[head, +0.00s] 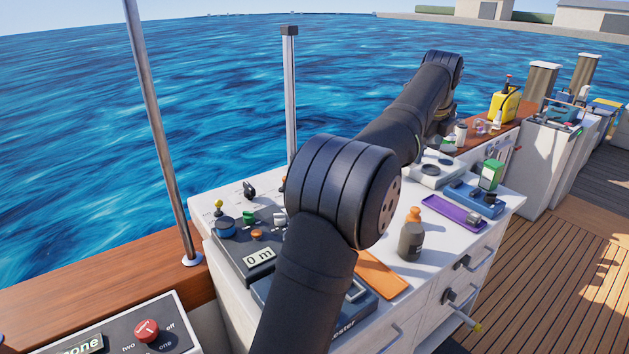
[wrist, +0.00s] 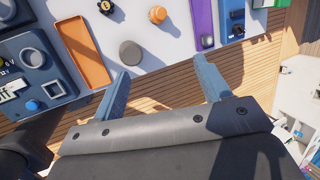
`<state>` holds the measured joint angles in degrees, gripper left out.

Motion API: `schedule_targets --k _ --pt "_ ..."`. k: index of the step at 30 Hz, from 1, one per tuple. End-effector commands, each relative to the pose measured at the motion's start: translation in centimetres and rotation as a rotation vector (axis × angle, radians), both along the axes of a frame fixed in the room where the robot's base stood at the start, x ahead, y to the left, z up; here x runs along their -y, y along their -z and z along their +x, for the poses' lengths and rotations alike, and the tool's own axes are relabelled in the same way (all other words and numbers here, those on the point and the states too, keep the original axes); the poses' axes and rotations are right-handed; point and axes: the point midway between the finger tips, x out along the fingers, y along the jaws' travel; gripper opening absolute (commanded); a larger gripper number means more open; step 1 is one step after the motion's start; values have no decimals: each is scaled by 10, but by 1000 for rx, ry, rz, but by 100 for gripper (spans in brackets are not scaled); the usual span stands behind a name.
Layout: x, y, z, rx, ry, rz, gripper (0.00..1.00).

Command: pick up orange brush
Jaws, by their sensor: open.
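I cannot make out a clear orange brush in either view; my arm hides part of the worktop in the head view. My gripper (wrist: 161,67) is open in the wrist view, its two blue fingers wide apart with nothing between them but deck planks below. In the wrist view a small orange thing (wrist: 157,15) and a dark round thing (wrist: 130,53) lie beyond the fingers.
A purple tray (head: 453,213) and a blue device (head: 474,198) lie at the worktop's right. A green-and-white box (head: 491,174) stands behind them. A grey control panel (head: 250,245) is at left. A yellow container (head: 504,103) stands farther back. Open deck (head: 535,270) lies at right.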

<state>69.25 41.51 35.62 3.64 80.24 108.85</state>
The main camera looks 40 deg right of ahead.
Motion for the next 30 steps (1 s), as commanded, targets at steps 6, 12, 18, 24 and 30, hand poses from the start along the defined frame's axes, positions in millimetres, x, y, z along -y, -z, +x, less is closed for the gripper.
schedule_targets --k 6,12,18,24,30 --pt "2 6 2 -26 -56 -11 70" --pt "13 35 13 -162 -359 -75 70" --pt "25 72 26 -339 -757 -149 70" --pt "35 108 39 -514 -1159 -213 70" --pt "41 135 48 -649 -1475 -255 70"
